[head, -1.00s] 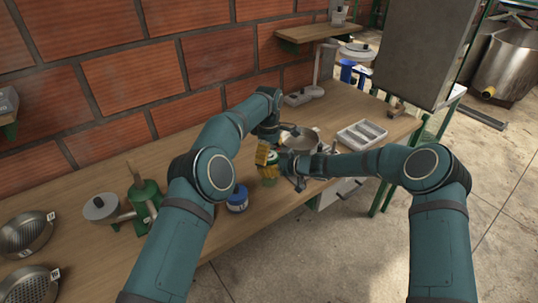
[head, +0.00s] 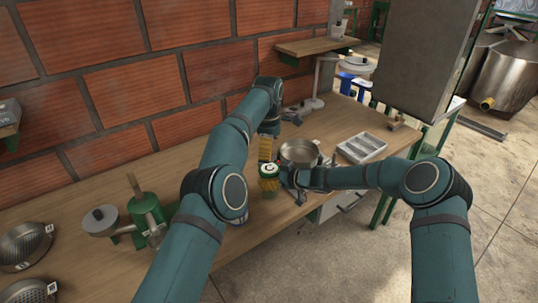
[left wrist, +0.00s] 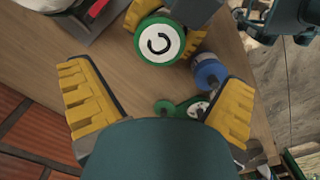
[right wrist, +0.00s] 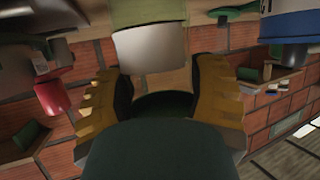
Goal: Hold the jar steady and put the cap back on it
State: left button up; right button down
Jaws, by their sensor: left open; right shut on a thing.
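The jar's cap (head: 269,168) has a green rim and a white top with a black curved arrow. It appears to sit on top of the jar; I cannot tell how firmly. The cap also shows in the left wrist view (left wrist: 160,42). My right gripper (head: 272,184) is shut on the jar, whose pale body (right wrist: 150,50) fills the space between the fingers in the right wrist view. In the head view the fingers mostly hide the jar. My left gripper (head: 265,148) is open and empty, above and behind the cap, with its fingers apart from it.
A metal pan (head: 299,151) and a grey divided tray (head: 362,147) stand to the right on the wooden bench (head: 95,195). A blue-and-white container (left wrist: 208,72) is beside the jar. A green hand-mill-like device (head: 147,210) stands at left. The brick wall bounds the back.

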aim_at(269, 168)
pick_arm(q)
jog(key=shift+r, duration=0.25)
jog(key=shift+f, duration=4)
jog(key=c, duration=1.4)
pick_arm(e)
jog(key=shift+r, duration=0.1)
pick_arm(q)
jog(key=shift+o, duration=0.2)
jog(key=m, duration=0.3)
